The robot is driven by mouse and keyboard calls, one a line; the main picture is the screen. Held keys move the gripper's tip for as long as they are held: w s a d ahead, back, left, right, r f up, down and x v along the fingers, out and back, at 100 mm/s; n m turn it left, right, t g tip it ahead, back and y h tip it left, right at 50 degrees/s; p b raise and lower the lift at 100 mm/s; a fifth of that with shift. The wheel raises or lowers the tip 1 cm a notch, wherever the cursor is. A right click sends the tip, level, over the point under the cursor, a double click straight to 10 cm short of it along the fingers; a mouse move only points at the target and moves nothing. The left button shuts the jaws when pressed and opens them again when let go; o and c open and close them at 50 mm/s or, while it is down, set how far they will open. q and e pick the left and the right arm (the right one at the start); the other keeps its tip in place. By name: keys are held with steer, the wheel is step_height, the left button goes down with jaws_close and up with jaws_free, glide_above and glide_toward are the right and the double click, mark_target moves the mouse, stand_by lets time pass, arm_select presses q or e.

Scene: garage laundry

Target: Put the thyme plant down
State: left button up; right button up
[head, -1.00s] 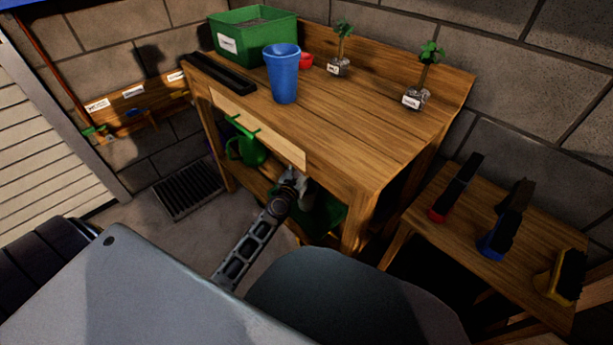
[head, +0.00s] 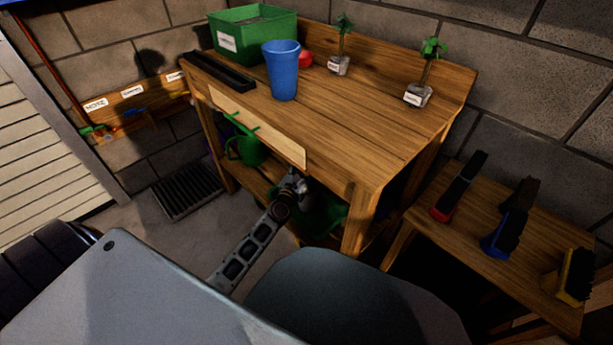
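Two small green plants in grey labelled pots stand upright on the wooden bench: one plant (head: 339,64) near the back edge, the other plant (head: 417,95) near the right back corner. Their labels are too small to read, so I cannot tell which is thyme. No gripper touches either one. My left gripper (head: 297,184) seems to be the one in front of the bench, low below the front board and well away from both plants. Its fingers are small and dark, and I cannot tell whether they are open or hold anything. My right gripper does not show.
On the bench (head: 350,125) stand a green box (head: 228,41), a blue cup (head: 283,75), a red object (head: 306,59) and a black tray (head: 215,73). A green watering can (head: 247,150) sits below. Several brushes (head: 505,225) stand on a low side table. The bench's front right is clear.

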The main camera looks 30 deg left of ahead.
arm_select(q)
steer(key=shift+f+b, duration=1.45)
steer(key=shift+f, duration=0.65)
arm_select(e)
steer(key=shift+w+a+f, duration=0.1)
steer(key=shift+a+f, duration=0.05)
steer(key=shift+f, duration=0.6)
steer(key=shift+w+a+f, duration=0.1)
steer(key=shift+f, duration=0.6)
arm_select(q)
steer(key=shift+f, duration=0.1)
steer(key=o, duration=1.5)
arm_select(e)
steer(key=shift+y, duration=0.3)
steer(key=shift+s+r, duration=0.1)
arm_select(q)
steer(key=s+p, duration=0.1)
steer(key=s, duration=1.1)
steer(key=shift+d, duration=0.35)
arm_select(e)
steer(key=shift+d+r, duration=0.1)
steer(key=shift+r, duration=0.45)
arm_select(q)
steer(key=shift+s, duration=0.1)
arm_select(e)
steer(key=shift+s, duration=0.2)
